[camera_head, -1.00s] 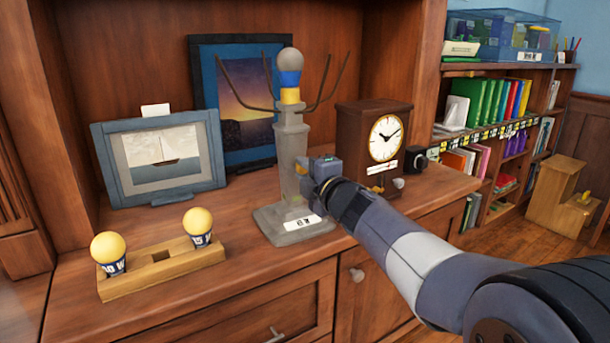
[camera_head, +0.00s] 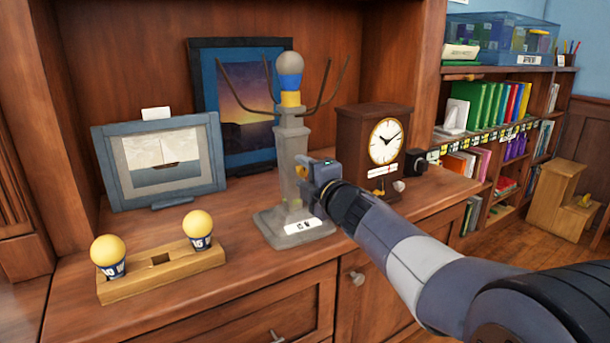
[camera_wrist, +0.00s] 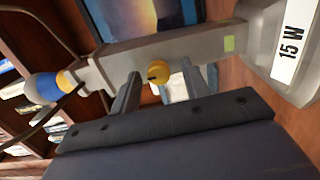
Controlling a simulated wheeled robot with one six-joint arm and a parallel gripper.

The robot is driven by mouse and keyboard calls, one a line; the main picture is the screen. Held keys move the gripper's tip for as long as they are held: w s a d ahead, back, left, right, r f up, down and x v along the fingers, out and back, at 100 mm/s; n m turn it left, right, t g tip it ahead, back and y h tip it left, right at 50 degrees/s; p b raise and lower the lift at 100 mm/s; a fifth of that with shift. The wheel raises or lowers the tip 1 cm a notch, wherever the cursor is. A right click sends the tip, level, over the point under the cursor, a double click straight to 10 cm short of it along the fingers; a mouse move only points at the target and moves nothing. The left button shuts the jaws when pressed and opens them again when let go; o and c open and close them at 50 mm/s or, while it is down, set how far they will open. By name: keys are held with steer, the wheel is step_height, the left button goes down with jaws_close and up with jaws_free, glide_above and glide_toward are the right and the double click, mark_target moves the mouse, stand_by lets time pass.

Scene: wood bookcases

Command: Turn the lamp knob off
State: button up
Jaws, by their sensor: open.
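The grey lamp (camera_head: 291,150) stands upright on the wood cabinet top, with a grey bulb (camera_head: 289,64) with a blue band at its top. I cannot tell if the bulb is lit. In the wrist view the lamp post (camera_wrist: 130,57) lies sideways, and a round yellow knob (camera_wrist: 158,71) with a dark slot sticks out of it. My gripper (camera_wrist: 159,77) is open, with one finger on each side of the knob; I cannot tell whether they touch it.
A clock (camera_head: 372,143) stands close behind my gripper on the right. A wooden holder (camera_head: 163,272) with two yellow bulbs is at the front left. Two framed pictures (camera_head: 163,158) (camera_head: 215,60) stand behind. Thin curved arms (camera_head: 334,85) rise around the lamp top.

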steer(key=p+v, duration=0.2)
steer(key=v, duration=0.9)
steer(key=shift+w, duration=0.15)
steer(key=b+x, duration=0.2)
steer(key=x, duration=0.9)
steer(key=shift+s, duration=0.2)
